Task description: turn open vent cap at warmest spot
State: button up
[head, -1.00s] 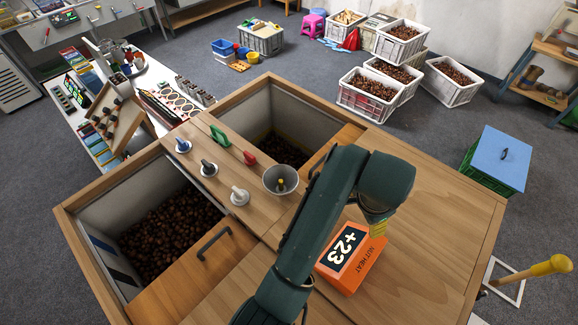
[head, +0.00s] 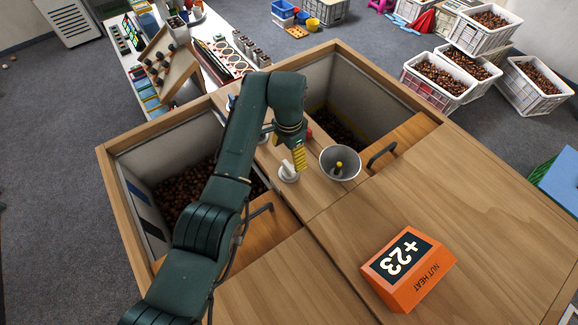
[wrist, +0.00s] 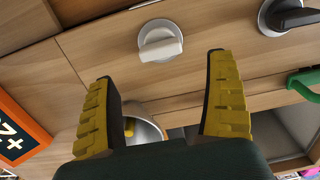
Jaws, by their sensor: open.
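A white vent cap (head: 289,173) with a white bar handle sits on the wooden strip between the two open bins. In the wrist view the same white cap (wrist: 160,42) shows beyond and between my fingertips, apart from them. A cap with a black handle (wrist: 292,15) sits to its right in the wrist view; in the head view my arm mostly covers it. My gripper (head: 299,160) is open and empty above the white cap; its yellow fingers (wrist: 160,68) are spread wide. The orange NUT HEAT display (head: 408,268) reads +23.
A metal funnel (head: 340,162) stands right of the white cap, close to my fingers. A green handle (wrist: 305,84) is at the right in the wrist view. Chestnuts (head: 180,198) fill the left bin. The wooden lid (head: 470,190) at right has free room.

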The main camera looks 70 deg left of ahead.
aim_at(289, 166)
notch_tip(289, 166, down, 8)
jog(key=shift+r, duration=0.2)
jog(key=c, duration=1.2)
